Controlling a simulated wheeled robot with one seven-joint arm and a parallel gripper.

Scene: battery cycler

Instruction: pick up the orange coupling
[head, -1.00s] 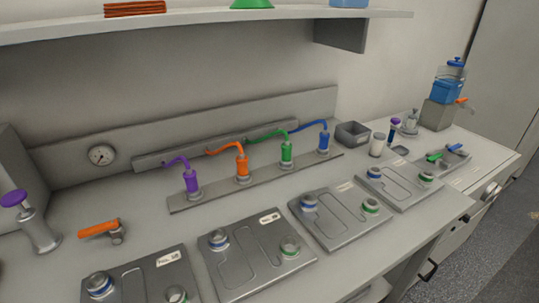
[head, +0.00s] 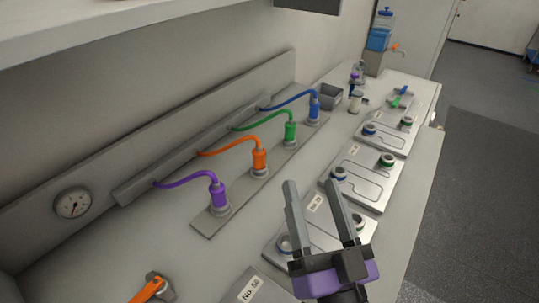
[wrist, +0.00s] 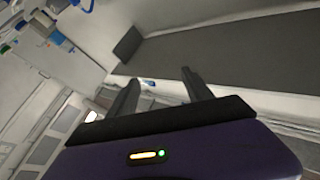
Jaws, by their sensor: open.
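The orange coupling (head: 259,160) stands upright on a round base on the long grey strip, with an orange hose running from its top to the wall rail. It stands between the purple coupling (head: 217,194) and the green coupling (head: 290,132). My gripper (head: 311,192) is open and empty, to the right of the orange coupling in the head view, its fingers in front of a metal plate. In the wrist view my fingers (wrist: 160,87) are spread apart with nothing between them. I cannot make out the orange coupling for sure in the wrist view.
The blue coupling (head: 314,107) stands at the strip's far end. Flat metal plates (head: 366,177) with round ports line the bench's front. An orange-handled valve (head: 150,289) lies near left. A grey bin (head: 331,97) stands at the back. A shelf (head: 100,40) overhangs the left.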

